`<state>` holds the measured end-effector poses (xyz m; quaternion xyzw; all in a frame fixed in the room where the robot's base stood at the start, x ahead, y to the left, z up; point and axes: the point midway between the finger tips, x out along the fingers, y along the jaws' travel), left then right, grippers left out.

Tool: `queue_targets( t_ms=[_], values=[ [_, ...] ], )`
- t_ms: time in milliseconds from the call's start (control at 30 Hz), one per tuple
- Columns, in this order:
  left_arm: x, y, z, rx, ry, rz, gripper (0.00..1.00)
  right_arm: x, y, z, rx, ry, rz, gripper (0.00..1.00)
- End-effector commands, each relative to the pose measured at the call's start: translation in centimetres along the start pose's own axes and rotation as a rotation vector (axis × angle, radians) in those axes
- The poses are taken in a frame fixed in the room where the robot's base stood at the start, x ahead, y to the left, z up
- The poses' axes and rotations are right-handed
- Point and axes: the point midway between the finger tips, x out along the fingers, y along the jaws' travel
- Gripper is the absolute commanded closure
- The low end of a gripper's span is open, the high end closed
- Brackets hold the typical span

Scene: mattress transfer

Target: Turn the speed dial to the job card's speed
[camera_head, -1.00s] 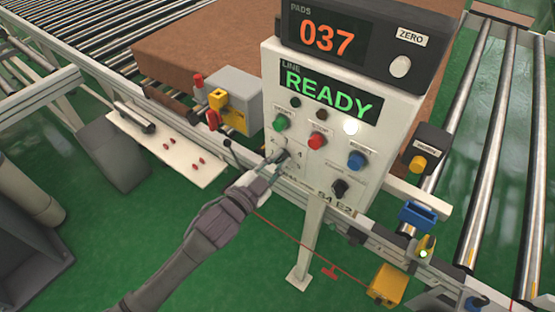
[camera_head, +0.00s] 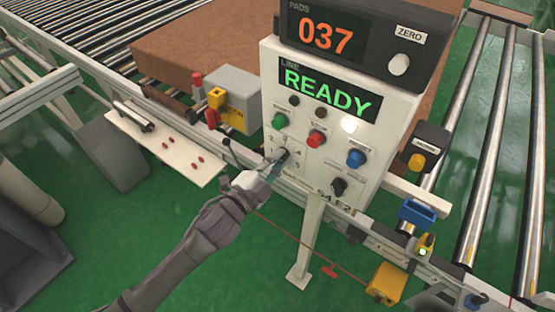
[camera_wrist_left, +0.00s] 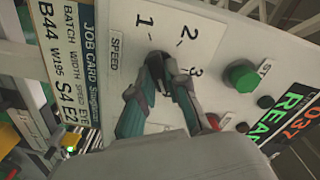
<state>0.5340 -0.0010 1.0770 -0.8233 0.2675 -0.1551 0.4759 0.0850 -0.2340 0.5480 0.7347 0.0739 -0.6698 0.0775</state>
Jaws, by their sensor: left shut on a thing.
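The dark speed dial (camera_head: 283,154) is on the lower left of the white control panel. My left gripper (camera_head: 273,166) is shut on it. In the left wrist view the two fingers (camera_wrist_left: 168,84) close around the dial (camera_wrist_left: 156,59), beside the printed numbers 1, 2 and 3 and a SPEED label (camera_wrist_left: 115,52). The fingers cover much of the dial, so I cannot tell where its pointer aims. My right gripper is not in view.
Green (camera_head: 280,121), red (camera_head: 317,139) and blue (camera_head: 356,158) buttons sit above and right of the dial, with a black knob (camera_head: 339,187) below the blue one. The line display (camera_head: 328,92) reads READY; the pads display (camera_head: 325,35) reads 037.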

Motion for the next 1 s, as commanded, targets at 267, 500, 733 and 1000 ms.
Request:
queue_targets(
  t_ms=[267,500,733,1000],
  values=[
    [-0.1,0.3,0.2,0.0,-0.006,0.005,1.0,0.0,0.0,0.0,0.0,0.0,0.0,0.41],
    [0.0,0.1,0.1,-0.001,-0.003,0.003,0.6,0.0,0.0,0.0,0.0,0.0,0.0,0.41],
    [-0.1,0.1,0.1,-0.001,-0.002,0.001,0.6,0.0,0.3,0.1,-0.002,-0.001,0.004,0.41],
    [-3.9,0.2,0.2,-0.001,-0.005,0.005,0.6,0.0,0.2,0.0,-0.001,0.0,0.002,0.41]
  ],
)
